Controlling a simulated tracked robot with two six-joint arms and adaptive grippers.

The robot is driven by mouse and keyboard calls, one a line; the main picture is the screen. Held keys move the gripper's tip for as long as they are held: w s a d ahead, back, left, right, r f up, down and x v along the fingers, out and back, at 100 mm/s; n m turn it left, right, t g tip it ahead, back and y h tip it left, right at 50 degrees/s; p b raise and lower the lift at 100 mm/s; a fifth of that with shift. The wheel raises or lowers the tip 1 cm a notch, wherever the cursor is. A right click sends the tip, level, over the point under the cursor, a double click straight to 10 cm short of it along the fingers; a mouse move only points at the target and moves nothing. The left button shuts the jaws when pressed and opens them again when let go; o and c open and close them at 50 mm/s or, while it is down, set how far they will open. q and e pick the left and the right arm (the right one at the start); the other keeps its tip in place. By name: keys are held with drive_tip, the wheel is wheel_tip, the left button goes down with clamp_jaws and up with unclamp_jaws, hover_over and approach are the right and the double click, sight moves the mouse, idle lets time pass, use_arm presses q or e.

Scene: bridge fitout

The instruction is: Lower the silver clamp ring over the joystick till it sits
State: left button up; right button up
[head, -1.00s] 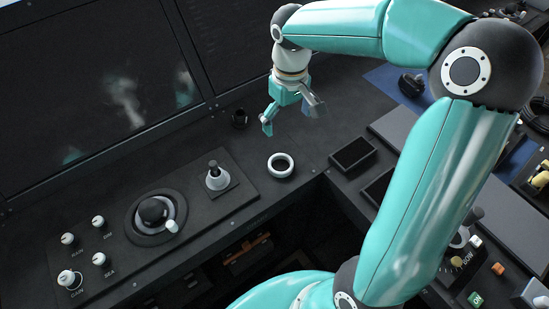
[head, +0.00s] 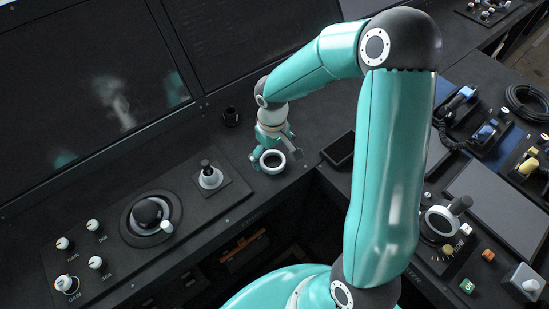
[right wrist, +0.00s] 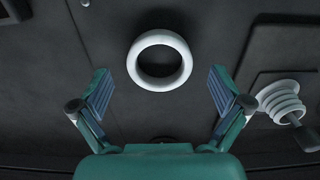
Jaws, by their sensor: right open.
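The silver clamp ring (head: 272,161) lies on the dark console to the right of the joystick. In the right wrist view the ring (right wrist: 160,37) shows as a pale hoop, ahead of and between the open fingers, with nothing held. The joystick (head: 210,174) stands upright on its square plate, with a pale ribbed boot and dark knob; in the right wrist view its boot (right wrist: 282,101) is at the right. My right gripper (head: 273,153) is open, pointing down close over the ring. It also shows in the right wrist view (right wrist: 163,85). My left gripper is not in view.
A trackball (head: 148,212) and several white knobs lie left of the joystick. A small dark cup (head: 231,116) stands behind the gripper, and a flat black box (head: 339,149) lies to its right. The console's front edge drops to an open recess.

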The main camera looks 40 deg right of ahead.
drive_tip(key=shift+f, duration=0.75)
drive_tip(key=c, duration=1.2)
drive_tip(key=shift+r, duration=0.2)
wheel_tip(320, 180, up, 20)
drive_tip(key=shift+f, duration=0.15)
